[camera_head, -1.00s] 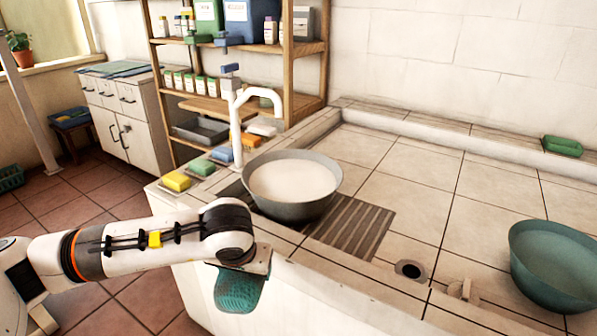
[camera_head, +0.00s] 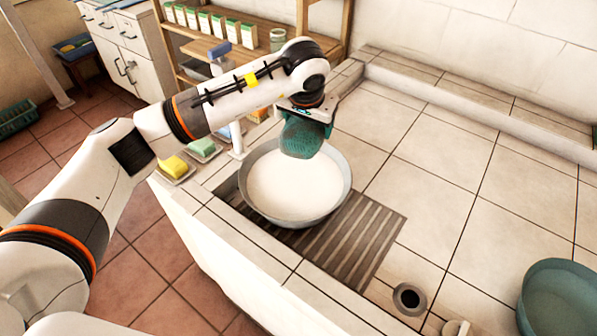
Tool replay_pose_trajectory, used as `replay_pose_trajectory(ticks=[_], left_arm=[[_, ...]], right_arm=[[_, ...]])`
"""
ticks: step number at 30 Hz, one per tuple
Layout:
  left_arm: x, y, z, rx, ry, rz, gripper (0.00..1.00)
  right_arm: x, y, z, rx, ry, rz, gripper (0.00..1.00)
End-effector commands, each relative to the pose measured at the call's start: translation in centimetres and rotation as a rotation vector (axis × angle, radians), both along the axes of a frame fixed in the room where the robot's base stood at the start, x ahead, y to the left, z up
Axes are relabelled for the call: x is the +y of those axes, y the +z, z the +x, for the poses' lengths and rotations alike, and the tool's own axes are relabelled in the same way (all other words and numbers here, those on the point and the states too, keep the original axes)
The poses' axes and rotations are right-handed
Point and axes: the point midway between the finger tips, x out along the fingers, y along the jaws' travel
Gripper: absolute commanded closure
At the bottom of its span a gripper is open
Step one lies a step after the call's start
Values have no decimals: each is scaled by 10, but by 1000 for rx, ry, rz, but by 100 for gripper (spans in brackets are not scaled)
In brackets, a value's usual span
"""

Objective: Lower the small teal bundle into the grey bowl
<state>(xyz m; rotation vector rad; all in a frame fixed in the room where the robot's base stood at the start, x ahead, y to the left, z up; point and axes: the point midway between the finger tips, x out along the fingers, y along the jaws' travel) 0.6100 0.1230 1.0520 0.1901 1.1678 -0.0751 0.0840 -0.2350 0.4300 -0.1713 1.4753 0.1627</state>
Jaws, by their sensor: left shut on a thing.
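The small teal bundle (camera_head: 302,139) hangs below my left gripper (camera_head: 305,118), which is shut on it. The bundle looks knitted or ribbed and covers most of the fingertips. The grey bowl (camera_head: 342,199) stands on the washbasin counter with a white, level-looking filling (camera_head: 293,191). In the picture the bundle overlaps the bowl's back rim and the far part of the white surface. It seems to be held above the bowl; I cannot tell the exact gap. My right gripper is not in view.
A teal basin (camera_head: 560,300) stands at the right edge, near a drain hole (camera_head: 409,299). Yellow (camera_head: 173,167) and green (camera_head: 202,148) soaps or sponges line the counter's left edge. Wooden shelves (camera_head: 225,47) stand behind.

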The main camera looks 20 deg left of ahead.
Motion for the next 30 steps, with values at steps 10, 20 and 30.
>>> replay_pose_trajectory(ticks=[10, 20, 30], left_arm=[[0, -60, -1, 3, 0, 0, 46], [0, -95, 0, -1, 1, -1, 47], [0, -97, 0, -1, 0, 0, 47]], right_arm=[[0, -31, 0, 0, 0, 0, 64], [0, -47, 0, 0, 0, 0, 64], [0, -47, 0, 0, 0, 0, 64]])
